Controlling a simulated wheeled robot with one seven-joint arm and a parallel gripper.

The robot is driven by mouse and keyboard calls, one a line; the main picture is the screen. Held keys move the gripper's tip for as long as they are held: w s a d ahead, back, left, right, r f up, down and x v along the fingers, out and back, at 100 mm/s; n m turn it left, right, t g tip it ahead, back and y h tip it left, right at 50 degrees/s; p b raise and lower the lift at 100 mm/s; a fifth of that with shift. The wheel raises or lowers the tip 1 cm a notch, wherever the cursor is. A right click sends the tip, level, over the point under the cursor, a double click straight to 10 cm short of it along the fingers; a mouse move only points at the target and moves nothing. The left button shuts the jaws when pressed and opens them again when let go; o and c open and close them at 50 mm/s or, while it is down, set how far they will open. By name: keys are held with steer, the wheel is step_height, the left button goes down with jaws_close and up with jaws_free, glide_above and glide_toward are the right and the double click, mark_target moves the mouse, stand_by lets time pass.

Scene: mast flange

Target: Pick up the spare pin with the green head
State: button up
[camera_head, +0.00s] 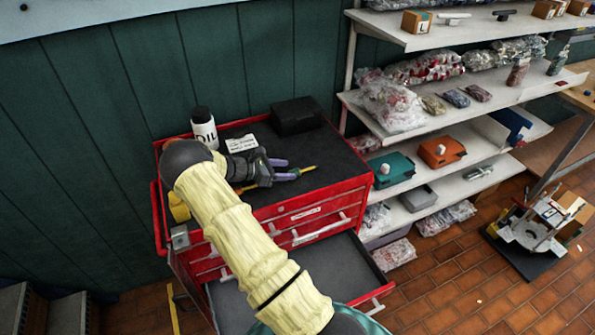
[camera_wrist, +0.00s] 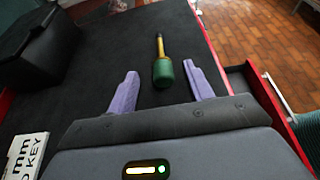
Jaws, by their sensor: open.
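The spare pin (camera_wrist: 160,45) lies on the dark top of the red tool cabinet, its green head towards my gripper and its yellow shaft pointing away. It also shows in the head view (camera_head: 305,170), just beyond the purple fingers. My gripper (camera_wrist: 160,71) is open and empty. In the wrist view its two purple fingers stand on either side of the green head, with gaps on both sides. How far above the cabinet top the fingertips are, I cannot tell. In the head view my gripper (camera_head: 283,169) is low over the cabinet top, partly hidden by my arm.
A black box (camera_head: 297,116), an oil bottle (camera_head: 204,130) and a white label card (camera_head: 241,144) are on the cabinet top. A lower drawer (camera_head: 335,272) stands open in front. Shelves with parts (camera_head: 450,160) are at the right. The top right of the cabinet is clear.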

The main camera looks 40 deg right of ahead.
mark_target(294, 170)
steer(key=shift+s+d+f+p, duration=0.15)
steer(key=shift+s+d+p, duration=0.05)
steer(key=shift+d+p, duration=0.35)
steer(key=p+x, duration=0.2)
steer(key=x, duration=0.1)
steer(key=shift+f, duration=0.15)
steer(key=shift+d+f, duration=0.3)
steer(key=shift+d, duration=0.05)
steer(key=c, duration=1.1)
steer(key=shift+o, duration=0.2)
steer(key=shift+r, duration=0.1)
